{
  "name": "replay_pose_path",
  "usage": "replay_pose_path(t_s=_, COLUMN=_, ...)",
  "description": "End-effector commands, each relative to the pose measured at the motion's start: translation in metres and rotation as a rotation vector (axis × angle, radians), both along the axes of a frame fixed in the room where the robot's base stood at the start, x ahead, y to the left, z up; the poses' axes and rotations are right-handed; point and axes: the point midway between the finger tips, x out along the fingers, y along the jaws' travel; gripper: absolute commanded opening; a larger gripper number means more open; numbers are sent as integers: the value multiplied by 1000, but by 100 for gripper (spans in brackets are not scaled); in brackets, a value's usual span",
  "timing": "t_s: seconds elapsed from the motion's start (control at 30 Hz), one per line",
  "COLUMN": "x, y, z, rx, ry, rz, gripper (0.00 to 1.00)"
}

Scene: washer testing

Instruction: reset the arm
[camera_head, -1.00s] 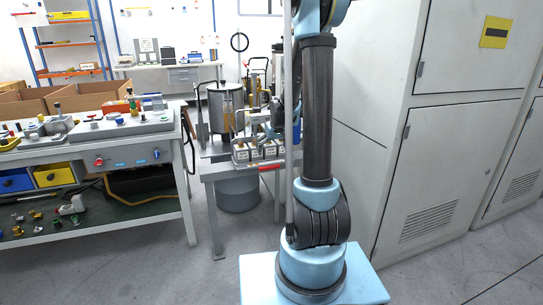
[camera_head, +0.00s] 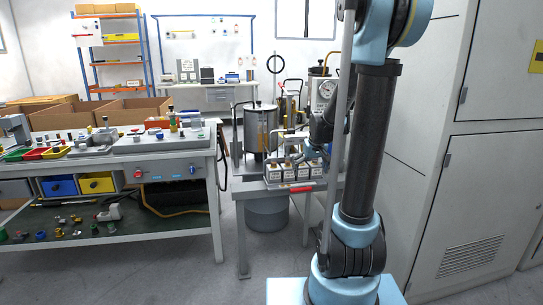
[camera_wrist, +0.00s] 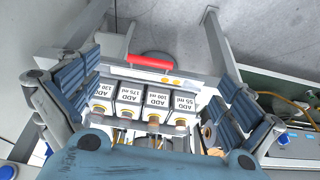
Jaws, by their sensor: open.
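My arm stands upright at the right of the head view, its column dark grey with light blue joints. My gripper (camera_head: 318,150) shows partly beside the arm, over the small grey table, and is partly hidden. In the wrist view my gripper (camera_wrist: 155,100) is open, with blue padded fingers spread wide at left and right. Between and beyond them is a rack of several white-labelled blocks (camera_wrist: 157,100) marked "ADD". Nothing is held between the fingers. The same blocks (camera_head: 293,172) show in the head view on the small table.
The small grey table (camera_head: 240,190) also carries a metal tank (camera_head: 260,130) and a gauge (camera_head: 327,88). A workbench (camera_head: 190,158) with parts and coloured bins stands at left. Grey cabinets (camera_head: 470,220) stand close at right. A red handle (camera_wrist: 150,62) lies beyond the blocks. Bare floor is in front.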

Motion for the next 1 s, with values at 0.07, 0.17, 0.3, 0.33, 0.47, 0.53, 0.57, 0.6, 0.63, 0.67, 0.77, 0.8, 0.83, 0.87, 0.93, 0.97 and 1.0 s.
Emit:
replay_pose_path(t_s=0.07, x=-22, y=-1, z=7, rx=-1, ry=9, rz=-8, gripper=100)
replay_pose_path(t_s=0.17, x=-48, y=-2, z=13, rx=-1, ry=21, rz=-17, gripper=100)
replay_pose_path(t_s=0.3, x=-83, y=-3, z=19, rx=-3, ry=37, rz=-31, gripper=100)
replay_pose_path(t_s=0.33, x=-91, y=-4, z=20, rx=-4, ry=40, rz=-34, gripper=100)
replay_pose_path(t_s=0.47, x=-123, y=-5, z=22, rx=-7, ry=56, rz=-47, gripper=100)
replay_pose_path(t_s=0.53, x=-141, y=-6, z=22, rx=-8, ry=64, rz=-53, gripper=100)
replay_pose_path(t_s=0.57, x=-148, y=-7, z=22, rx=-8, ry=67, rz=-56, gripper=100)
replay_pose_path(t_s=0.6, x=-158, y=-7, z=21, rx=-9, ry=71, rz=-61, gripper=100)
replay_pose_path(t_s=0.63, x=-165, y=-8, z=20, rx=-10, ry=75, rz=-65, gripper=100)
replay_pose_path(t_s=0.67, x=-172, y=-8, z=20, rx=-10, ry=78, rz=-68, gripper=100)
replay_pose_path(t_s=0.77, x=-196, y=-9, z=16, rx=-12, ry=90, rz=-77, gripper=100)
replay_pose_path(t_s=0.8, x=-206, y=-9, z=14, rx=-12, ry=95, rz=-81, gripper=100)
replay_pose_path(t_s=0.83, x=-212, y=-10, z=13, rx=-13, ry=98, rz=-84, gripper=100)
replay_pose_path(t_s=0.87, x=-219, y=-10, z=11, rx=-13, ry=101, rz=-88, gripper=100)
replay_pose_path(t_s=0.93, x=-235, y=-11, z=7, rx=-14, ry=108, rz=-95, gripper=100)
replay_pose_path(t_s=0.97, x=-242, y=-11, z=5, rx=-15, ry=111, rz=-98, gripper=100)
replay_pose_path(t_s=1.0, x=-251, y=-12, z=1, rx=-16, ry=116, rz=-103, gripper=100)
